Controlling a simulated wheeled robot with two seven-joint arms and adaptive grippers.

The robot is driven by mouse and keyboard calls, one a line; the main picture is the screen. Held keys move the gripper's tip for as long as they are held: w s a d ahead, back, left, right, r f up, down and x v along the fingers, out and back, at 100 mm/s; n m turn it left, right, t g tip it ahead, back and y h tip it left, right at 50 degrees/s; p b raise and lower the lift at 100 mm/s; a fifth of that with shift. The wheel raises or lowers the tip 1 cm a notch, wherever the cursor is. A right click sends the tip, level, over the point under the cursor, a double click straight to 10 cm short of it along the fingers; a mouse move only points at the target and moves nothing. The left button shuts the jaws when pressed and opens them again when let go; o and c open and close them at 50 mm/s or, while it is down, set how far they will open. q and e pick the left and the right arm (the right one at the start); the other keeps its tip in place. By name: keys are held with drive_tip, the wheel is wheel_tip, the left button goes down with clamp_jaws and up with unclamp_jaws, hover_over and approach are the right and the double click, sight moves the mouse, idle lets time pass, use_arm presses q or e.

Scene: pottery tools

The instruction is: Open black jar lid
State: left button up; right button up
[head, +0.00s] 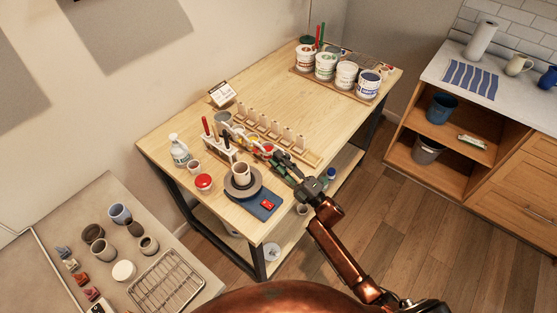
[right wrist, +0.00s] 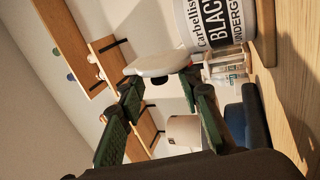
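In the head view my right gripper (head: 276,157) reaches over the worktable from the lower right, just right of the pale cup (head: 241,171). In the right wrist view its two green fingers (right wrist: 160,88) stand wide apart. A pale round disc, perhaps a lid (right wrist: 158,62), shows at the fingertips; I cannot tell whether they touch it. A white jar lettered BLACK (right wrist: 213,25) stands close by at the upper right of the wrist view, its top cut off or hidden. I cannot pick this jar out in the head view. My left gripper is not in view.
A wooden rack (head: 285,143) lies behind my gripper. Several glaze buckets (head: 325,66) stand at the table's far end. The table between rack and buckets is mostly clear (head: 270,97).

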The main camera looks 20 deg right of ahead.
drive_tip(key=v, duration=1.1)
drive_tip(key=shift+s, duration=0.25)
drive_tip(key=shift+d+f, duration=0.15)
drive_tip(key=shift+d, duration=0.05)
